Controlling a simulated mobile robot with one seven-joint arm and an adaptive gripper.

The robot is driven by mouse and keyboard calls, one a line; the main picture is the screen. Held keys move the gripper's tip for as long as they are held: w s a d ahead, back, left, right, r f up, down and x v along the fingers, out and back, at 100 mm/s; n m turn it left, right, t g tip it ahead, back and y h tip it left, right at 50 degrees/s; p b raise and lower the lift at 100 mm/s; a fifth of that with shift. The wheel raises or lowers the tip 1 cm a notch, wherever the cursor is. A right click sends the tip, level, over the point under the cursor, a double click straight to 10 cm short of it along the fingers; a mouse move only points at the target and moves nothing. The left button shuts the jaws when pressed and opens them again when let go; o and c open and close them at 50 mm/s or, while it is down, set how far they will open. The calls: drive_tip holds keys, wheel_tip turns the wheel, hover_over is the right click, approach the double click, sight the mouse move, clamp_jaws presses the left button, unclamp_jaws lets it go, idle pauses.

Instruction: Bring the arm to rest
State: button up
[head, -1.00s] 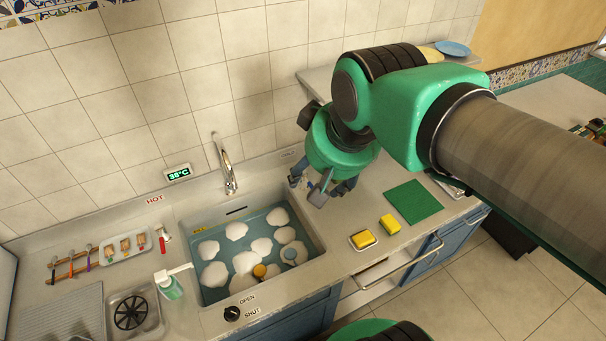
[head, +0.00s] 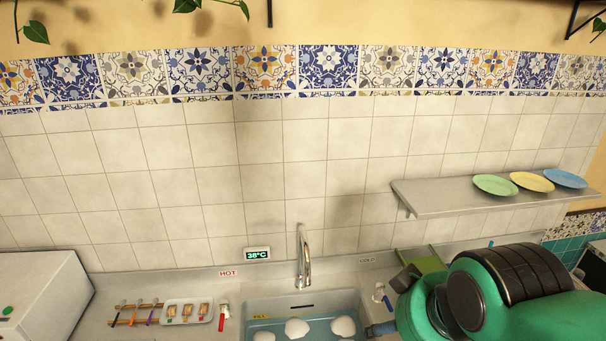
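My arm (head: 500,295) reaches in from the lower right of the head view, green with a black ribbed joint. My gripper (head: 382,328) is only partly in view at the bottom edge, by the right side of the sink. One blue-grey finger part shows; the rest is cut off or hidden by the arm, so its opening and any hold cannot be told.
The sink (head: 262,308) holds water and white foam clumps under a chrome faucet (head: 303,262). A shelf (head: 430,204) with several plates is above the arm. A tray (head: 172,321) lies left of the sink, and a white box (head: 45,300) stands far left.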

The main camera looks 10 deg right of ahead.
wheel_tip(320, 180, down, 7)
drive_tip(key=b, duration=0.5)
drive_tip(key=shift+r+b, duration=0.15)
drive_tip(key=shift+b, duration=0.25)
idle(1.4)
